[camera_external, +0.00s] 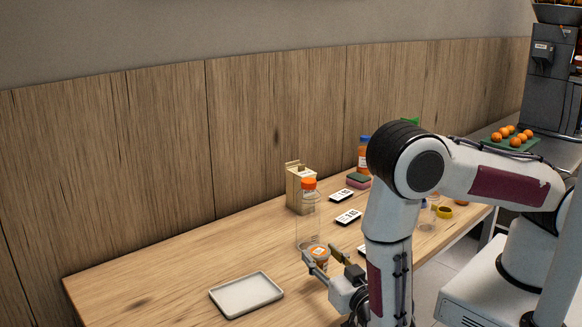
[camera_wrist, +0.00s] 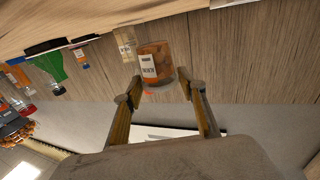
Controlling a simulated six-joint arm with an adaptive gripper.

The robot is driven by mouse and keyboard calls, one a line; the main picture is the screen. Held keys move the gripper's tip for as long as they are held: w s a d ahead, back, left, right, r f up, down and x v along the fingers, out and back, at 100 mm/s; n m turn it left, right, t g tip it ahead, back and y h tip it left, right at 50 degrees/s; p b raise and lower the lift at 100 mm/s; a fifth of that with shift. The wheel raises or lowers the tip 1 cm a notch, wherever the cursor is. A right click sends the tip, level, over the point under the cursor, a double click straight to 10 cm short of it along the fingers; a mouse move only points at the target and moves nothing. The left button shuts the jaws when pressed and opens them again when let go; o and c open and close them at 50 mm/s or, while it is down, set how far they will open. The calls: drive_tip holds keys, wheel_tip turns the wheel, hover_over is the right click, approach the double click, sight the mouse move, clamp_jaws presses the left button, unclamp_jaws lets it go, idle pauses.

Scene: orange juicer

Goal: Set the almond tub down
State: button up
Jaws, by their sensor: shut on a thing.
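The almond tub (camera_external: 319,253) is a small clear tub with orange-brown contents and a pale label. In the wrist view the tub (camera_wrist: 158,60) is between the fingertips. My gripper (camera_external: 322,258) is shut on it; in the wrist view my gripper (camera_wrist: 163,88) has one finger on each side of the tub. The tub is in front of the clear bottle with the orange cap (camera_external: 308,184), over the wooden table (camera_external: 190,258). I cannot tell whether its base touches the table.
A white tray (camera_external: 246,294) lies left of my gripper. A tan carton (camera_external: 294,189) stands behind the bottle. Dark-edged label cards (camera_external: 347,217), a sponge (camera_external: 358,180) and an orange bottle with a blue cap (camera_external: 364,155) are farther right. The table's left part is clear.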

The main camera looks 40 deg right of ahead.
drive_tip(key=shift+f, duration=1.85)
drive_tip(key=shift+f, duration=0.2)
drive_tip(key=o, duration=1.1)
drive_tip(key=shift+s, duration=0.15)
drive_tip(key=shift+f+v, duration=0.2)
drive_tip(key=shift+v, duration=3.55)
drive_tip(key=shift+o, duration=0.6)
drive_tip(key=shift+a, duration=0.1)
